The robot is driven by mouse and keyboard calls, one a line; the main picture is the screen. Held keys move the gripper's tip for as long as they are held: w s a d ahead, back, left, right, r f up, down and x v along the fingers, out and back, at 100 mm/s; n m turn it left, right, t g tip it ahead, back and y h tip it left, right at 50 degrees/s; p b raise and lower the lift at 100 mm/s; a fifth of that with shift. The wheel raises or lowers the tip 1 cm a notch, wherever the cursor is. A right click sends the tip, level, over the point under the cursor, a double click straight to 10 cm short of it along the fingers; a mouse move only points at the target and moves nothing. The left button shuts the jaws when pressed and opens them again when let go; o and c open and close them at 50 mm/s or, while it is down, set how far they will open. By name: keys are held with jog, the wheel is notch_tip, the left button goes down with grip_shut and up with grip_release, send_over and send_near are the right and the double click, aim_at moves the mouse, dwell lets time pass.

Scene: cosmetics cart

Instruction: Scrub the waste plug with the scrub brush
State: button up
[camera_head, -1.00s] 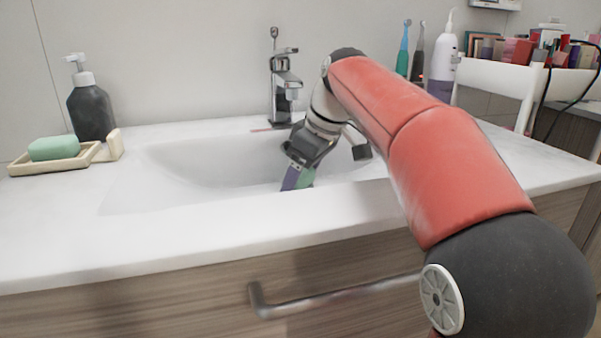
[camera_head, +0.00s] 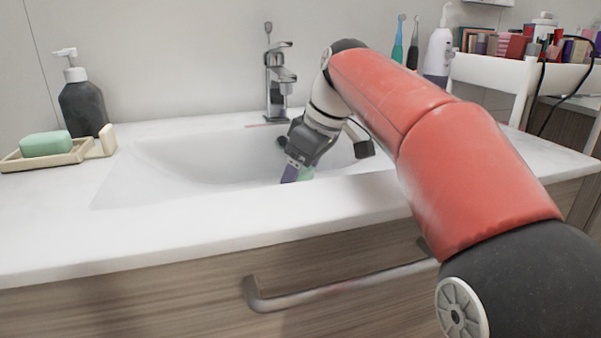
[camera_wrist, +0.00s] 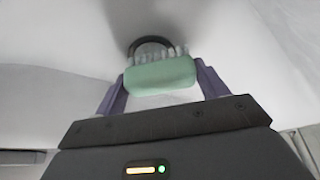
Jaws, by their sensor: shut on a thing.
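The green scrub brush (camera_wrist: 160,74) is clamped between the two purple fingers of my gripper (camera_head: 297,173), which is shut on it. In the wrist view its pale bristles point at the waste plug (camera_wrist: 150,44), seen as a dark ring in the white basin. The bristles overlap the near edge of the plug in the picture. I cannot tell whether they press on it. In the head view my gripper reaches down into the sink (camera_head: 190,168), and the brush is a small green patch (camera_head: 306,174) beside a purple finger. The basin's front rim hides the plug there.
A chrome faucet (camera_head: 278,85) stands behind my gripper. A dark soap dispenser (camera_head: 84,106) and a soap dish (camera_head: 75,158) with green soap (camera_head: 46,144) are at the left. Toothbrushes (camera_head: 399,42) and a white cart (camera_head: 490,75) are at the back right. The basin's left side is clear.

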jog(key=shift+f+b, duration=0.45)
jog(key=shift+f, duration=0.2)
jog(key=shift+w, duration=0.1)
dwell(0.3)
